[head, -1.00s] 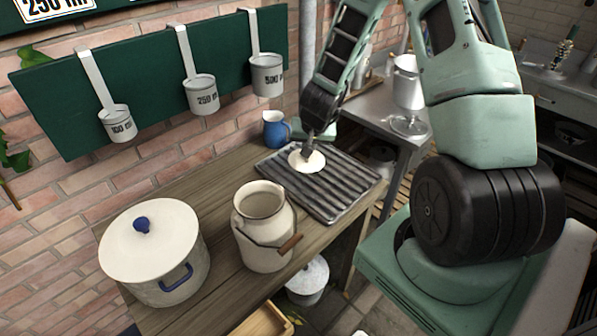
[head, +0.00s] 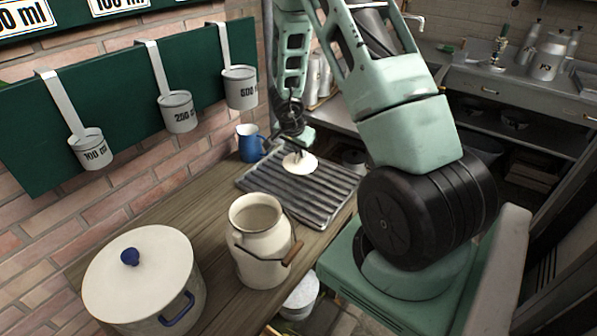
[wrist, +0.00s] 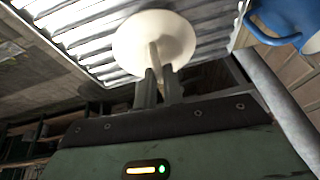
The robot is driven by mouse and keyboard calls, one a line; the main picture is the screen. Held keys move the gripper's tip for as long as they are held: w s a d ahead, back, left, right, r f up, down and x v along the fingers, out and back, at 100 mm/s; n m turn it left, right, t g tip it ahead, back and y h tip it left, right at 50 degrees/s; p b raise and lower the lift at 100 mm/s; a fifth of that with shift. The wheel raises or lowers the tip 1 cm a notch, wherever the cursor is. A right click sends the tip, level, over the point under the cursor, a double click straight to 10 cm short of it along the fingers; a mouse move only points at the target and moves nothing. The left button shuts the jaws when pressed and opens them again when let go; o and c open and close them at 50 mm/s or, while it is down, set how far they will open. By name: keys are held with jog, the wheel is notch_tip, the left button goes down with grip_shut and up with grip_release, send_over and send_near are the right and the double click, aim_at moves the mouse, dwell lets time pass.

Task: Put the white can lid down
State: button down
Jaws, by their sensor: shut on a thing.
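The white can lid (head: 300,166) is a round cream disc with an upright handle, over the far part of the grey ribbed drain tray (head: 320,207). My gripper (head: 297,149) is above it, shut on the handle. The wrist view also shows the lid (wrist: 140,36) with my gripper's two fingers (wrist: 159,78) closed about its thin handle. The tray's ribs (wrist: 92,32) show behind the lid. I cannot tell whether the lid touches the ribs. The cream can (head: 258,255) stands open, without a lid, on the wooden bench in front of the tray.
A blue mug (head: 250,143) stands close to the tray's far left corner. A white pot with a blue-knobbed lid (head: 140,285) fills the near left of the bench (head: 205,225). Measuring cups, one of them a 500 ml cup (head: 240,88), hang on the wall.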

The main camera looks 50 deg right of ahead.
aim_at(300, 160)
notch_tip(300, 160, down, 5)
jog(key=b, duration=0.3)
jog(key=c, duration=1.5)
grip_release()
